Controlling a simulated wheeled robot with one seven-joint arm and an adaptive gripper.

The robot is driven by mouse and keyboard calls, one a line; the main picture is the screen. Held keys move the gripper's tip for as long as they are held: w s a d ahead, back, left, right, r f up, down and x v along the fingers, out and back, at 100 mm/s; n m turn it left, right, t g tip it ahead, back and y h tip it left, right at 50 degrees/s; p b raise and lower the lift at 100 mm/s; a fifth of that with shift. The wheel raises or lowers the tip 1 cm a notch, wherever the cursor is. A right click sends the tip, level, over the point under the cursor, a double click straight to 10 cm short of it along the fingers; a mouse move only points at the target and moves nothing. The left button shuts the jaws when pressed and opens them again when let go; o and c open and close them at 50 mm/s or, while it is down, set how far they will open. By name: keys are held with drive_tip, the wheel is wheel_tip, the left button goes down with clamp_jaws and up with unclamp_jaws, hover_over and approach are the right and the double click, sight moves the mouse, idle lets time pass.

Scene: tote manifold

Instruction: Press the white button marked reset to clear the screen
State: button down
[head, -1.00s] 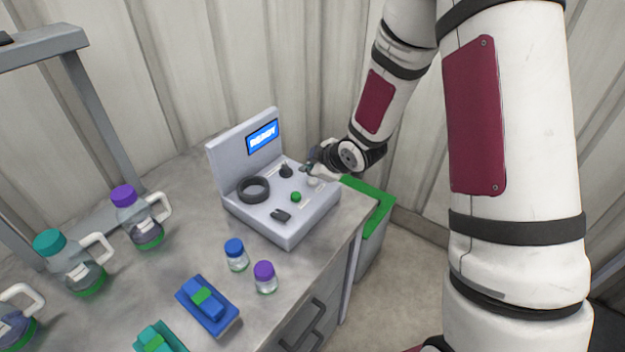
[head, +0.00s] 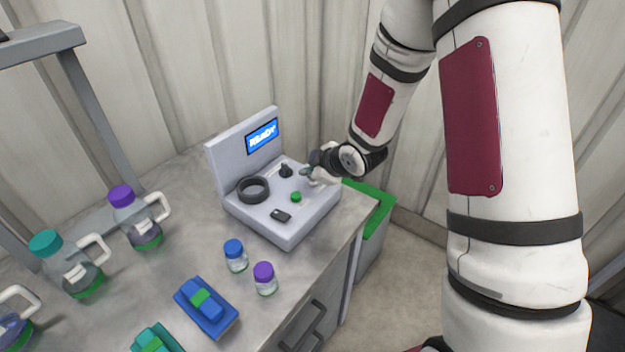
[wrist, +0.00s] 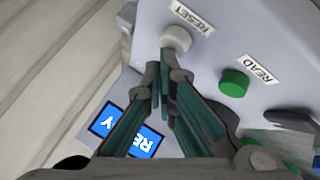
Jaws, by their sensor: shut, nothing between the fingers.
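The white button (wrist: 176,38) sits beside the RESET label (wrist: 192,16) on the grey panel of the device (head: 290,220). In the head view my gripper largely covers the button. My gripper (wrist: 161,68) is shut and empty, and its fingertips are right at the lower edge of the white button in the wrist view. I cannot tell whether they touch it. In the head view my gripper (head: 306,172) is over the panel's right side. The screen (head: 263,136) is lit blue with white text that looks like READY.
A green button (wrist: 234,83) marked READ is close to the white one. A black ring (head: 253,190) and a black knob (head: 286,170) are also on the panel. Vials, bottles and a blue block (head: 206,306) stand to the left and front. A green-rimmed bin (head: 378,215) is at right.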

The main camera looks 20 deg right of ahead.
sight(311, 181)
drive_tip(key=shift+f, duration=0.3)
idle(0.5)
drive_tip(key=shift+r+p, duration=0.45)
drive_tip(key=shift+r, duration=0.45)
drive_tip(key=shift+s+r+p, duration=0.1)
drive_tip(key=shift+r+p, duration=1.3)
drive_tip(key=shift+r, duration=1.1)
